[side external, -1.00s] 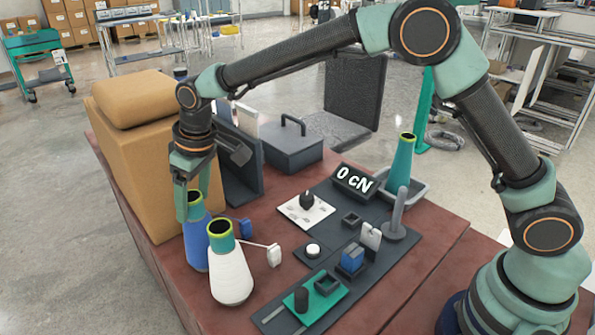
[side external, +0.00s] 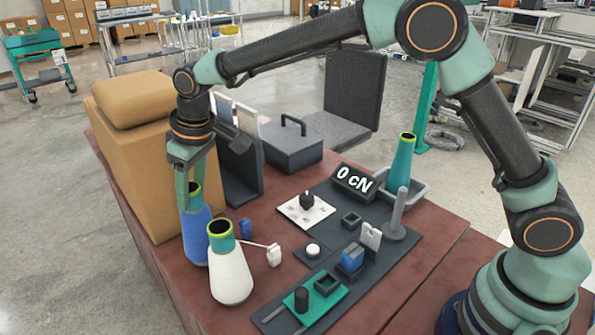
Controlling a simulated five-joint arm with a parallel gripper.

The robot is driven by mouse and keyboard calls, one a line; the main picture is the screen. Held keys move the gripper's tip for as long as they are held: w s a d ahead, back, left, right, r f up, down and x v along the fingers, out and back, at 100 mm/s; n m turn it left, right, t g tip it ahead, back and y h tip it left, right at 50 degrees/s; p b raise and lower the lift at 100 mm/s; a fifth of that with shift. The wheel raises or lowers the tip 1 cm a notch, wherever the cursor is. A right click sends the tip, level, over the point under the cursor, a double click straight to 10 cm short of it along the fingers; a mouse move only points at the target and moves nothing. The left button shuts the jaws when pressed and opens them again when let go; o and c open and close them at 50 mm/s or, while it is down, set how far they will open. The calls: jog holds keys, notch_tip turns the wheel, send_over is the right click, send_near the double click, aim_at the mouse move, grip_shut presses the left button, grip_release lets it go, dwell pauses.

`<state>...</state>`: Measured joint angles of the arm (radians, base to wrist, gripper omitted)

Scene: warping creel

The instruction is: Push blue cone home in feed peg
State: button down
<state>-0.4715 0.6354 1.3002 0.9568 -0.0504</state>
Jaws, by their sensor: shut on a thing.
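The blue cone (side external: 195,238) stands at the left of the red table, with a teal top and a lime rim. My gripper (side external: 190,197) points down at the cone's top and is shut on it; a green finger covers part of the rim. The white cone (side external: 231,277) stands just in front of the blue cone and hides part of its lower right side. The feed peg is hidden, so I cannot tell how far down on it the blue cone sits.
A tan padded block (side external: 135,160) stands close to the left of my gripper. A dark upright rack (side external: 238,165) and a lidded grey box (side external: 292,149) are behind.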

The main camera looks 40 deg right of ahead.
jog(key=shift+r, duration=0.55)
